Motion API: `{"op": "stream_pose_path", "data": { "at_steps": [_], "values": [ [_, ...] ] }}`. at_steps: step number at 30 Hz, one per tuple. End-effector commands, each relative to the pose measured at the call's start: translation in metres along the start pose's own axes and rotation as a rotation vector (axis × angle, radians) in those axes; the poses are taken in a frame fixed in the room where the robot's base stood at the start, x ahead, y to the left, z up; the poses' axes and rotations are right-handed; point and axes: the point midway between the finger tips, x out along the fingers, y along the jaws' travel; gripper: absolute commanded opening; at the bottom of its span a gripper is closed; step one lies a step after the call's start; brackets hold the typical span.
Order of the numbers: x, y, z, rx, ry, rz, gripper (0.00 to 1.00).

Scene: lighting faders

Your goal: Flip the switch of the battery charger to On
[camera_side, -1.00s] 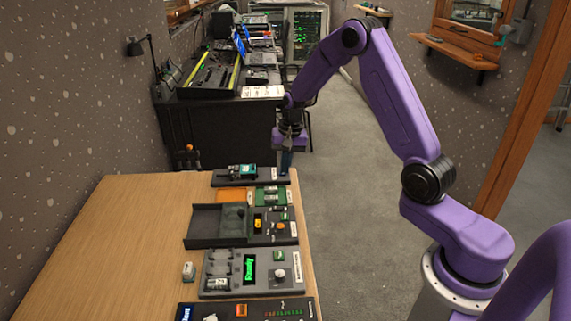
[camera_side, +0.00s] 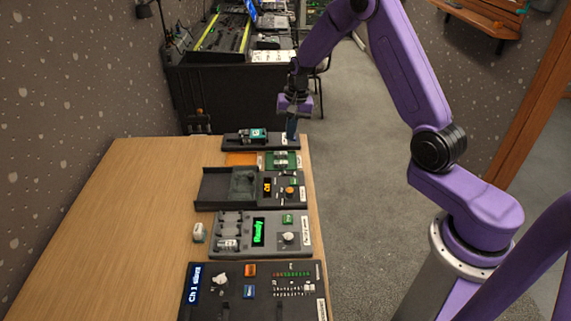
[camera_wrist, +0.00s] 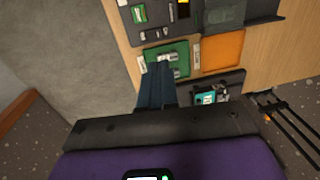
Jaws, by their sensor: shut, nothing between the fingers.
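The unit with several slots and a green "Ready" display (camera_side: 258,232) looks like the battery charger (camera_side: 270,251); its label is too small to read. It lies on the wooden table in the side view. A green part (camera_side: 288,219) and a pale round knob (camera_side: 289,238) sit right of the display. I cannot tell which part is its On switch or how it is set. My gripper (camera_side: 291,136) is shut and empty, pointing down at the table's far right end, well away from this unit. Its dark fingers (camera_wrist: 157,85) also show in the wrist view.
A small pale block (camera_side: 199,231) lies left of the charger. A tray unit (camera_side: 213,187), green board (camera_side: 283,160), orange pad (camera_side: 241,159) and teal-topped unit (camera_side: 252,136) lie beyond it. A fader panel (camera_side: 235,293) lies nearer. The table's left side is clear.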

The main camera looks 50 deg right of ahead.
Motion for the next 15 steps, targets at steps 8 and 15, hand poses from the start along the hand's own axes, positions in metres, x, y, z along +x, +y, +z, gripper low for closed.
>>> {"op": "stream_pose_path", "data": {
  "at_steps": [8, 15],
  "values": [
    [0.047, 0.001, 0.001, 0.000, -0.004, 0.003, 0.00],
    [0.088, 0.001, 0.001, 0.000, -0.004, 0.003, 0.00]
  ]
}}
